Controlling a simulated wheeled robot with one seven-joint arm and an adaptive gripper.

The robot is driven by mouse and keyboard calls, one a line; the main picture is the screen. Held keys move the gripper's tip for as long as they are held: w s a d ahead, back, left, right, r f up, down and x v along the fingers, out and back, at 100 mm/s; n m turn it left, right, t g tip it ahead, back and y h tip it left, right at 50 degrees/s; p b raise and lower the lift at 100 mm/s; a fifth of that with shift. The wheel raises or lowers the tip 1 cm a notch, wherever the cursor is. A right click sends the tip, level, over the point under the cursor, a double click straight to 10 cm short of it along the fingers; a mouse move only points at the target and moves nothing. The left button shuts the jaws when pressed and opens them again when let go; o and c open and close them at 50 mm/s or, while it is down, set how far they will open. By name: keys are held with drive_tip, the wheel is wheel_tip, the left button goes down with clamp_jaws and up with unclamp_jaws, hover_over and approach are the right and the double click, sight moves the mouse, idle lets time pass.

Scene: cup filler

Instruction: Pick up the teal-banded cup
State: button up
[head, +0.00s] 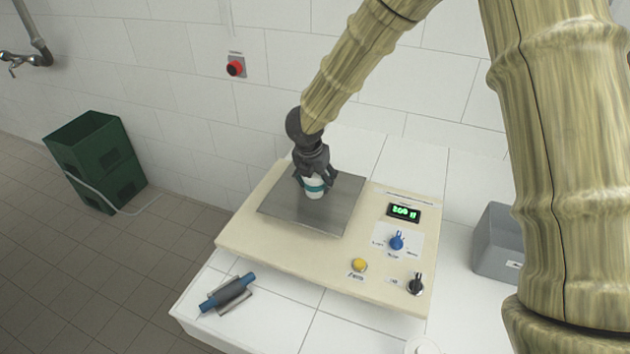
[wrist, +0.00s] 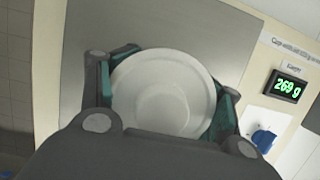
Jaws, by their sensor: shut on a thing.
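The teal-banded cup (head: 314,188) is white with a teal band and stands upright at the metal plate (head: 338,215) of the cup filler. My gripper (head: 314,182) comes down over it from above and is shut on it, one finger on each side. In the wrist view the cup (wrist: 165,92) shows its white rim and pale inside, between the fingers of my gripper (wrist: 170,100). I cannot tell whether the cup's base touches the plate.
The cream panel has a green display (head: 404,212), a blue knob (head: 397,241), a yellow button (head: 359,265) and a black knob (head: 415,284). A blue-ended roller (head: 228,292) lies at front left. A grey bin (head: 498,243) stands right. A red button (head: 235,68) is on the wall.

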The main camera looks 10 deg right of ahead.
drive_tip(key=shift+r, duration=0.1)
wheel_tip(320, 180, up, 10)
drive_tip(key=shift+f+b, duration=0.2)
drive_tip(key=shift+b, duration=1.05)
drive_tip(key=shift+r, duration=0.1)
drive_tip(key=shift+d, duration=0.15)
